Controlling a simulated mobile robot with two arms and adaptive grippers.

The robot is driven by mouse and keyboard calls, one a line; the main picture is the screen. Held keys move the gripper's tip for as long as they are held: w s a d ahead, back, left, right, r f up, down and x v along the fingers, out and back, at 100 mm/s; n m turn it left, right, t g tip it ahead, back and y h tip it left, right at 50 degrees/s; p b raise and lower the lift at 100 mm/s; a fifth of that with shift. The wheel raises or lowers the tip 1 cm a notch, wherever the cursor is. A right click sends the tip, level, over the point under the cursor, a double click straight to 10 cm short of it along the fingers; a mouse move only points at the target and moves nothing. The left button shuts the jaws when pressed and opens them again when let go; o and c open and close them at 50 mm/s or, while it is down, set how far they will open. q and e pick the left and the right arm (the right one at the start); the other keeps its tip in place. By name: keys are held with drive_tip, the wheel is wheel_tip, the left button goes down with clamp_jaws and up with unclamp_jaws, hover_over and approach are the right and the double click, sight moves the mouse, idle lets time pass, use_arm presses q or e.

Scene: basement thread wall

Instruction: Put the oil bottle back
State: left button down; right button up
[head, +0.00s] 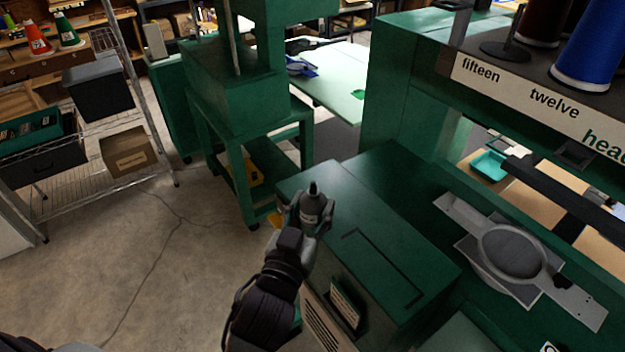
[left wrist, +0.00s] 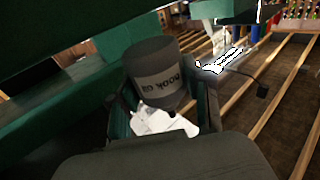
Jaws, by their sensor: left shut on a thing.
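The oil bottle (head: 312,207) is small and dark grey with a light label and a pointed black nozzle. My left gripper (head: 311,214) is shut on it, with a finger on each side, and the nozzle points up. In the head view the bottle appears over the near-left end of the green machine top (head: 345,195); I cannot tell whether it touches. In the left wrist view the bottle (left wrist: 157,72) shows as a dark cylinder with a lettered band, between the fingers. My right gripper is not in view.
A round grey plate fitting (head: 512,250) sits on the machine at right. Above it is a labelled shelf (head: 540,95) with thread cones. A green stand (head: 240,95) is behind, and a wire rack with bins (head: 100,90) is at left. The floor (head: 150,260) at left is clear.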

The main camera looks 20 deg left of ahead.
use_arm(q)
drive_tip(key=w+d+r+m+h, duration=0.1)
drive_tip(key=w+d+r, duration=0.6)
drive_tip(key=r, duration=0.2)
drive_tip(key=w+a+f, duration=0.1)
drive_tip(key=a+f, duration=0.1)
drive_tip(key=a, duration=0.1)
drive_tip(key=w+a+f, duration=0.1)
drive_tip(key=a+f, duration=0.1)
drive_tip(key=a, duration=0.1)
drive_tip(key=w+a+f+p, duration=0.1)
drive_tip(key=a+f, duration=0.1)
drive_tip(key=a, duration=0.2)
drive_tip(key=shift+w+f, duration=0.3)
drive_tip(key=shift+f, duration=0.05)
drive_tip(key=shift+w+a+f+h, duration=0.1)
drive_tip(key=shift+a+f+h, duration=0.1)
drive_tip(key=shift+h, duration=0.1)
wheel_tip(320, 180, down, 3)
drive_tip(key=shift+f, duration=0.45)
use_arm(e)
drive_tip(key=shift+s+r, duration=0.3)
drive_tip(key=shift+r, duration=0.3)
